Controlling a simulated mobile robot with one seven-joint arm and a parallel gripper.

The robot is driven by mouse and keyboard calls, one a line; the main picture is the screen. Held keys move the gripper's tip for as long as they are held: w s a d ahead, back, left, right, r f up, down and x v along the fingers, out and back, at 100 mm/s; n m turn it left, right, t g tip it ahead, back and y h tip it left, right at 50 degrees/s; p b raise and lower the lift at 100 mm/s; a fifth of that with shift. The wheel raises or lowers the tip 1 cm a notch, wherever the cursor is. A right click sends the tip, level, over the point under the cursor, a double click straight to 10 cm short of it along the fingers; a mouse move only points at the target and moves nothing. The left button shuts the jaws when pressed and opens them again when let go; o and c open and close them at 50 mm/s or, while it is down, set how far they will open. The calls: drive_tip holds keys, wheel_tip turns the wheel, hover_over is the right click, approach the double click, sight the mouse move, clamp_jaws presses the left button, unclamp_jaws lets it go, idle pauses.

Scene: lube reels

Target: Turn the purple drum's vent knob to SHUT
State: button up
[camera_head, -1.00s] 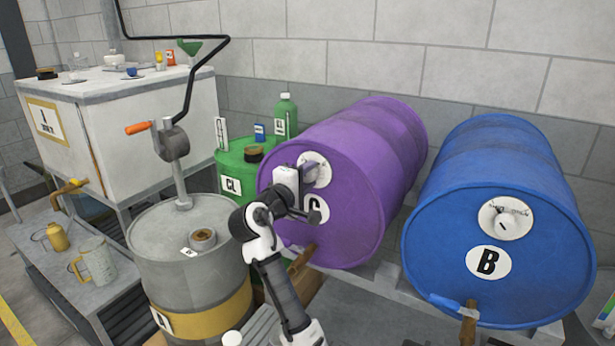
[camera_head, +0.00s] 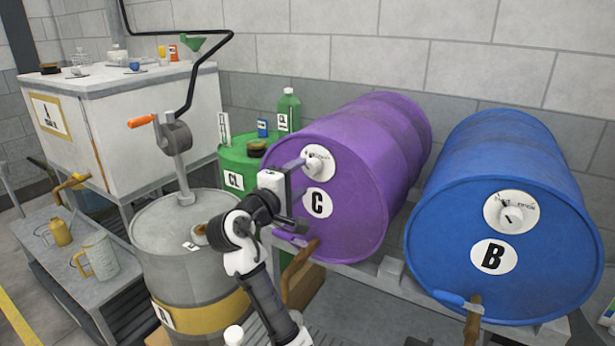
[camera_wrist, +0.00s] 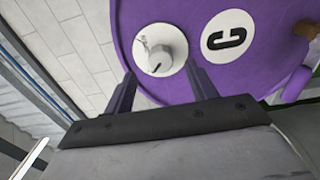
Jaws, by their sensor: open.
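The purple drum (camera_head: 352,165) lies on its side, its round end facing me with a white C label (camera_head: 317,203). In the wrist view the knob (camera_wrist: 157,63) shows a dark pointer mark, but the dial lettering is too small to read. My gripper (camera_head: 292,181) is open in front of the drum end, left of and below the knob. In the wrist view its two fingers (camera_wrist: 163,88) reach toward the dial, apart from the knob, with nothing between them.
The blue drum B (camera_head: 500,220) lies to the right with a similar dial (camera_head: 511,212). A green drum (camera_head: 240,170) stands behind my gripper, and a grey drum with a crank pump (camera_head: 175,250) stands at left. Taps stick out below both lying drums.

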drive_tip(key=b+v, duration=0.1)
drive_tip(key=v, duration=0.7)
